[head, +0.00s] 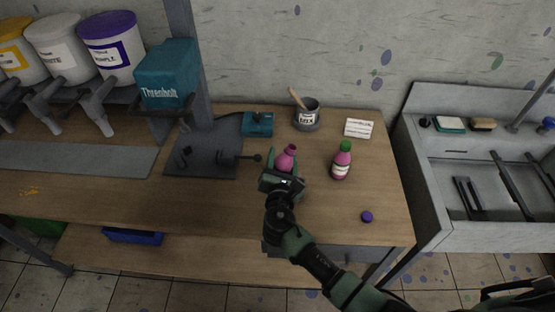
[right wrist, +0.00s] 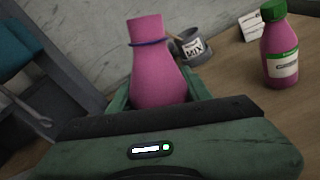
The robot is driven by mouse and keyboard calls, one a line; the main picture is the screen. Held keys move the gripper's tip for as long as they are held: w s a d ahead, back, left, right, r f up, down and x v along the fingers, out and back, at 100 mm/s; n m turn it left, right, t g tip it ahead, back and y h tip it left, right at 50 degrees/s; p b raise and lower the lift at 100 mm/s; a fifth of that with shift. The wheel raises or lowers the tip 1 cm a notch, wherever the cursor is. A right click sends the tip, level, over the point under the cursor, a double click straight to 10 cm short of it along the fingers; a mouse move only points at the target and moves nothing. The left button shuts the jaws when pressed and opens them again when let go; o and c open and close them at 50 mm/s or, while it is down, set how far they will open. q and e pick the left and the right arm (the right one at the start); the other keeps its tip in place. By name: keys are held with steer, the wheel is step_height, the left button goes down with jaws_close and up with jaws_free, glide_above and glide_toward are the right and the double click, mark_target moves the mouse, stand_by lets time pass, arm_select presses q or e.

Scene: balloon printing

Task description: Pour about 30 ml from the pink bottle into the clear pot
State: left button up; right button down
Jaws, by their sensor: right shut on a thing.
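A pink bottle (head: 286,160) with no cap on it is held in my right gripper (head: 284,168), which is shut on its body. In the right wrist view the bottle (right wrist: 158,75) has a dark purple ring round its narrow neck. A second pink bottle (head: 341,162), with a green cap and white label, stands on the table to the right. A grey-looking pot (head: 307,118) marked MIX stands behind with a wooden stick in it; it also shows in the right wrist view (right wrist: 192,47). I cannot tell its contents. My left gripper is out of view.
A purple cap (head: 366,217) lies at the table's front right. A teal device (head: 257,124) and dark mat (head: 206,165) are to the left. A sink (head: 470,165) stands at right.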

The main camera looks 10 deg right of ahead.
steer(key=shift+d+r+n, duration=0.1)
steer(key=shift+d+n, duration=0.15)
steer(key=shift+n, duration=0.05)
steer(key=d+r+n, duration=0.1)
steer(key=d+n+t+h+p, duration=0.1)
steer(key=n, duration=0.1)
steer(key=shift+w+d+r, duration=0.1)
steer(key=shift+r, duration=0.3)
